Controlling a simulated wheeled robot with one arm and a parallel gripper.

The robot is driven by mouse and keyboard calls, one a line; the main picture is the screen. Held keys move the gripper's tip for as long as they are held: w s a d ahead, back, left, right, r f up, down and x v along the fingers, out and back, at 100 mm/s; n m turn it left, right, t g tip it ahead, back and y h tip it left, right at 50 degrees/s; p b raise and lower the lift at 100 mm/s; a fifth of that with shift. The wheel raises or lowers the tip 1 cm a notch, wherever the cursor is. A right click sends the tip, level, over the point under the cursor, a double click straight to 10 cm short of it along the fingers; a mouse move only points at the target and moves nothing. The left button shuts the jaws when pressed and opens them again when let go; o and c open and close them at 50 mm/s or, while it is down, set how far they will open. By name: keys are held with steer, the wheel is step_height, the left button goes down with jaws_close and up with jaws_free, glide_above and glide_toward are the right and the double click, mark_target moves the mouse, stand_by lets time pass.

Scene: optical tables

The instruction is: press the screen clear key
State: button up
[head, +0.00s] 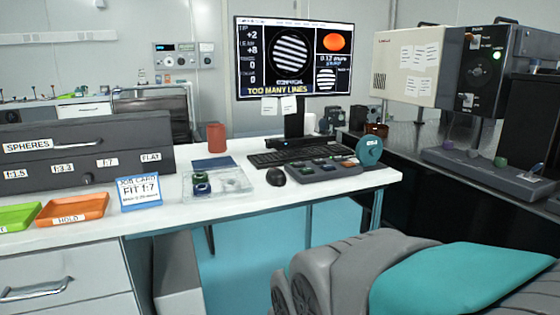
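A dark control panel (325,171) with a few small coloured keys lies near the right end of the white table. The labels on its keys are too small to read, so I cannot tell which one is the screen clear key. The monitor (294,58) behind it is lit and shows a striped disc, an orange oval and the yellow words "TOO MANY LINES". My gripper is not in view.
A clear tray (232,181), job card (139,193) and orange tray (73,208) stand further left.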

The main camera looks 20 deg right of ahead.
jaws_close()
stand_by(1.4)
